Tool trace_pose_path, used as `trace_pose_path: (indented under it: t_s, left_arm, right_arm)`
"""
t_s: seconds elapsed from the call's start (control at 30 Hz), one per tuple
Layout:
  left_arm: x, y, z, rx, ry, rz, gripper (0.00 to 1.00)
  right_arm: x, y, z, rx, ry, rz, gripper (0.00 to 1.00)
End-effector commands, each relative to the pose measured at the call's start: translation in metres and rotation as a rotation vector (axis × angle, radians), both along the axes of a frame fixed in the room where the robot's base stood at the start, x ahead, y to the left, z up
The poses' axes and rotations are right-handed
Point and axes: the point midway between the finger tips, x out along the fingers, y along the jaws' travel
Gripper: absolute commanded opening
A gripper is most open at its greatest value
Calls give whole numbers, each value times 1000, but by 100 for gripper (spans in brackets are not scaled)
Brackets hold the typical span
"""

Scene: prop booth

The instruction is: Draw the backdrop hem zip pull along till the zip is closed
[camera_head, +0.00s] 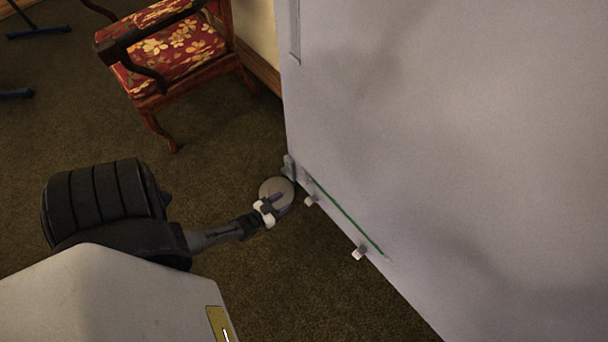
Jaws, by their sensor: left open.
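The backdrop (450,120) is a large pale grey-lilac upright panel filling the right side. The zip shows as a thin green line (345,214) slanting along its lower left edge. Two small pale knobs, one upper (310,201) and one lower (357,253), sit just outside the hem beside this line. I cannot tell for sure which small part is the zip pull. My left gripper (276,203) is open, left of the line's upper end and apart from the two knobs. Its fingertips are small and partly merge with a grey disc behind them. My right gripper is out of view.
A grey round disc (275,187) and a small grey fitting (289,167) are at the backdrop's lower left corner. A wooden armchair with red floral upholstery (170,52) stands at the upper left. Brown carpet (300,290) lies clear below the hem.

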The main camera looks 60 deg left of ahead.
Motion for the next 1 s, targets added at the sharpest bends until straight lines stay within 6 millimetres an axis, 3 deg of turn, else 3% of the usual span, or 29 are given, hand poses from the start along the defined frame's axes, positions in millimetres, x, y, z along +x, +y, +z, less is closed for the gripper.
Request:
trace_pose_path:
  t_s: [0.03,0.17,0.33,0.8,1.0]
  left_arm:
    - [-6,5,-12,8,-22,11,49]
    - [-14,13,-17,23,-67,27,49]
    - [-8,19,-18,31,-90,33,49]
    - [73,36,-19,32,-90,33,49]
    - [99,41,-19,30,-89,33,49]
  right_arm:
    - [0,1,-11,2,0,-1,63]
    - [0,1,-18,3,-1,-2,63]
    - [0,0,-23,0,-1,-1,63]
    - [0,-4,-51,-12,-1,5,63]
    - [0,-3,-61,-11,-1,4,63]
